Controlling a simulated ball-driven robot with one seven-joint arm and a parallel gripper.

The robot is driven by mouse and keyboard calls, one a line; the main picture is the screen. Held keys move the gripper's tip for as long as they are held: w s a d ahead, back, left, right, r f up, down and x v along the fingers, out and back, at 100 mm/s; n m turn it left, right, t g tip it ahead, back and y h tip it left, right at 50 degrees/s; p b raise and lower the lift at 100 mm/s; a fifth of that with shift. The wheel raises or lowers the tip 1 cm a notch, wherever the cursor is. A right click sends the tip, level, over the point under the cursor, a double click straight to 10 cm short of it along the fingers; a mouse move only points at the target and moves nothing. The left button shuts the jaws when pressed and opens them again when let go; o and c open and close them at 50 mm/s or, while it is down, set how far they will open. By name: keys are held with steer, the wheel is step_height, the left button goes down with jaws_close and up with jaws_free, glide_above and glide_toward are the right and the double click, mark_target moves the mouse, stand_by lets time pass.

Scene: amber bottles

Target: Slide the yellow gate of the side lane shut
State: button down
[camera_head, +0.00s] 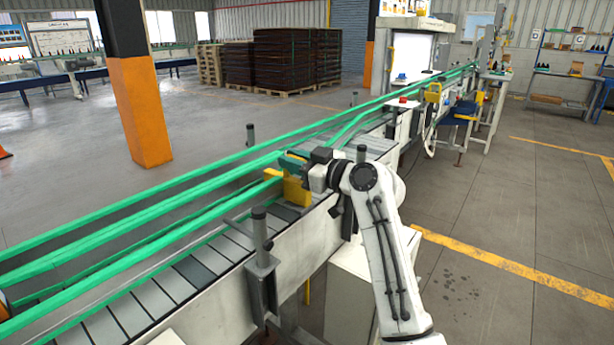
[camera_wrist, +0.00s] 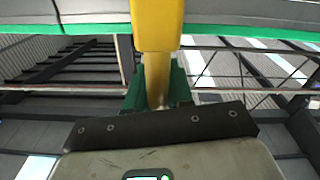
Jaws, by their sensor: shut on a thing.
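The yellow gate (camera_head: 293,188) stands at the conveyor, among the green guide rails, just left of my gripper in the head view. My gripper (camera_head: 290,162) reaches over the near side of the conveyor and is shut on a yellow part of the gate. In the wrist view the yellow part (camera_wrist: 157,25) comes down from the top between the green fingers of my gripper (camera_wrist: 158,85). The fingertips are partly hidden behind it. How far the gate stands across the side lane cannot be told.
The conveyor (camera_head: 185,285) with green rails (camera_head: 130,205) runs from lower left to upper right. A dark post (camera_head: 260,228) stands on its near edge, left of my arm. An orange and black pillar (camera_head: 143,105) stands behind. The floor at right is open.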

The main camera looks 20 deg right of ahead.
steer(key=shift+w+d+r, duration=0.1)
steer(key=shift+w+r, duration=0.15)
steer(key=shift+r, duration=0.05)
steer(key=c, duration=1.1)
jaws_free()
steer(key=shift+w+f, duration=0.15)
steer(key=shift+f, duration=0.1)
steer(key=shift+s+d, duration=0.1)
steer(key=shift+s, duration=0.3)
steer(key=b+v, duration=0.1)
steer(key=v, duration=0.9)
